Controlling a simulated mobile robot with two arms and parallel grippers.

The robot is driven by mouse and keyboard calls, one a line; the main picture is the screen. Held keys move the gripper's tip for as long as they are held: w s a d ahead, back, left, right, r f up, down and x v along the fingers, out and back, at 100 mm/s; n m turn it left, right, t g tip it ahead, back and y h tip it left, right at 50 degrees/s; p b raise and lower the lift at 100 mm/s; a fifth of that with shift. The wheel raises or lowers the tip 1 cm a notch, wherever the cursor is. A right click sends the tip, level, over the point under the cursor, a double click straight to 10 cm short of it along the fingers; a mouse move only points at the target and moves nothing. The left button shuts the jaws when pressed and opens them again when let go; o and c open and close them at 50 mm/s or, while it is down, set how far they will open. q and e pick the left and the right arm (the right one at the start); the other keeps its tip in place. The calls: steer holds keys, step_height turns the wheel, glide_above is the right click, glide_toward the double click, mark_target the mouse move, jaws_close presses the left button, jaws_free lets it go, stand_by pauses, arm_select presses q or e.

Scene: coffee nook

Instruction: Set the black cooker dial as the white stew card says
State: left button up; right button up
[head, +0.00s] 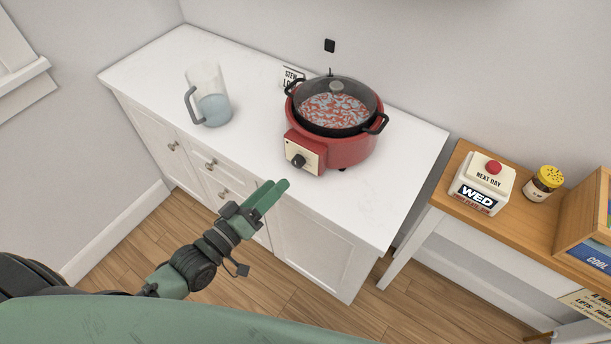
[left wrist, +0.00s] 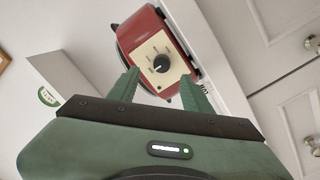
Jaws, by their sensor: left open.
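The red cooker (head: 345,148) stands on the white counter with a glass lid over red and pale food. Its black dial (head: 298,160) sits on a cream front panel (head: 313,163). In the left wrist view the dial (left wrist: 161,63) shows between and beyond my fingers; its setting is too small to read. The white stew card (head: 291,76) stands behind the cooker, partly hidden; "STEW" and "LO" show. My left gripper (head: 275,190) is open and empty, in front of the counter and apart from the dial. My right gripper is not in view.
A clear jug (head: 210,98) with bluish liquid stands left on the counter (head: 145,70). The counter's front right is clear.

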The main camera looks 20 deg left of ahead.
mark_target(296, 165)
arm_select(q)
steer(key=x, duration=0.7)
steer(key=shift+w+a+f+p, duration=0.1)
steer(key=shift+w+a+p, duration=0.1)
steer(key=shift+p, duration=0.2)
jaws_close()
